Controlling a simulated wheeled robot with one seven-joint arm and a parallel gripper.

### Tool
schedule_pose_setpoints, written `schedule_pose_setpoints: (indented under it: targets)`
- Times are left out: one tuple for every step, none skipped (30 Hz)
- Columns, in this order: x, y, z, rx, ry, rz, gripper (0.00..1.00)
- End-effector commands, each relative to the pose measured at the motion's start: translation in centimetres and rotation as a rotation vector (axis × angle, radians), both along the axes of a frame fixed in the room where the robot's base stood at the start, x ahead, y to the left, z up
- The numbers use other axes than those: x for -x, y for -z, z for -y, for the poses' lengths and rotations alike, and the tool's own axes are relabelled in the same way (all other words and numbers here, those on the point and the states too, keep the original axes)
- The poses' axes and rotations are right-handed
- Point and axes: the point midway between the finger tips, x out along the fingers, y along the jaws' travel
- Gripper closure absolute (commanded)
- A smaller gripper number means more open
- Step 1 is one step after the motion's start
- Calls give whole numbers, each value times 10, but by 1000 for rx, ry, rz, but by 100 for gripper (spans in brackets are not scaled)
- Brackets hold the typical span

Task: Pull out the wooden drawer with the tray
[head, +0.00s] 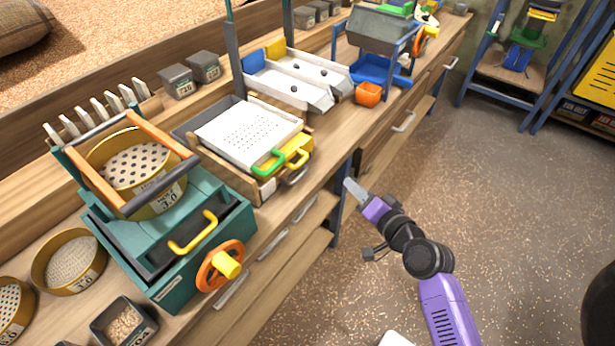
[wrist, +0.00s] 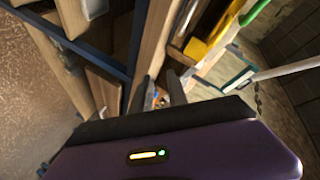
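A white perforated tray (head: 245,130) with a green handle (head: 267,163) lies at the top of a low wooden drawer unit on the workbench. A yellow part with a yellow handle (head: 298,158) shows just beneath it. The wooden drawer (head: 268,188) is at the bottom, with a curved metal handle (head: 297,175) on its front. It looks pushed in. My gripper (head: 350,187) is in front of the bench edge, right of the drawer handle and apart from it. In the wrist view its two dark fingers (wrist: 158,92) stand apart with nothing between them.
A teal machine (head: 165,265) with an orange wheel (head: 219,266) stands left of the drawer. Bench drawers (head: 285,235) and a blue leg (head: 341,200) lie below. The floor (head: 500,220) is open.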

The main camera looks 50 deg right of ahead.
Motion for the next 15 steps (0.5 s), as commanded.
schedule_pose_setpoints:
  targets:
    - [-10, -4, 15, -77, -2, 39, 80]
    - [-17, -4, 20, -130, -13, 61, 80]
    - [-24, -6, 25, -202, -33, 91, 80]
    - [-30, -7, 26, -257, -54, 114, 80]
    - [-35, -7, 25, -311, -77, 132, 80]
    - [-41, -8, 21, -376, -112, 154, 80]
    - [-44, -7, 16, -421, -139, 166, 80]
    - [-47, -6, 9, -464, -168, 173, 80]
    - [-49, -3, -1, -517, -201, 178, 80]
    - [-49, 0, -9, -553, -223, 181, 80]
    - [-49, 1, -16, -583, -243, 183, 80]
    - [-49, 1, -23, -612, -266, 184, 80]
    - [-49, 1, -28, -629, -281, 184, 80]
    - [-49, 0, -31, -639, -292, 184, 80]
    - [-50, 0, -34, -650, -301, 182, 80]
